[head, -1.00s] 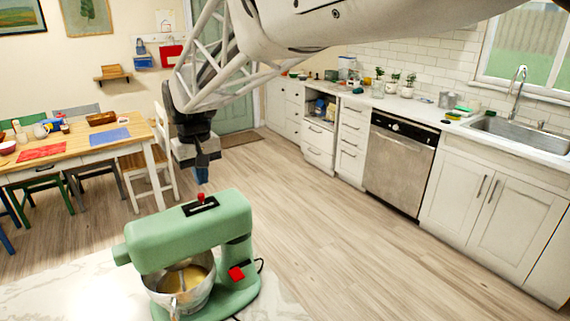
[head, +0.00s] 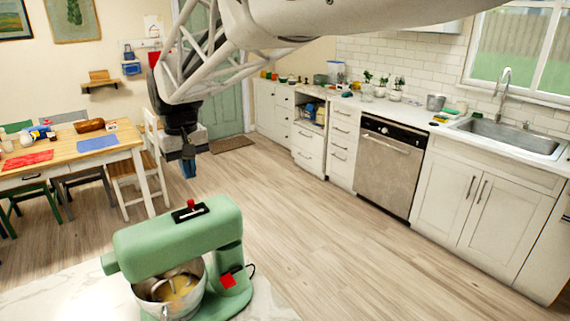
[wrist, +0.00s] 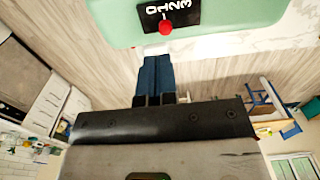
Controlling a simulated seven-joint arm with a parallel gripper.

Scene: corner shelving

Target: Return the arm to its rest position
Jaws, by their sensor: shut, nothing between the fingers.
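My gripper (head: 188,168) hangs from my arm, pointing down, above and behind the green stand mixer (head: 170,238) in the head view. Its blue fingers are together with nothing between them; they also show in the wrist view (wrist: 157,76). There is a gap between the fingertips and the mixer in the head view. The mixer has a red knob (head: 190,204) on top and a red switch on its side. The mixer's top also shows in the wrist view (wrist: 210,22). My white arm crosses the top of the head view and hides part of the back wall.
The mixer stands on a white marble counter (head: 70,295) with a metal bowl (head: 172,290) under its head. A wooden dining table (head: 70,155) with chairs is at left. Cabinets, a dishwasher (head: 390,165) and a sink (head: 510,137) line the right. The wooden floor between is clear.

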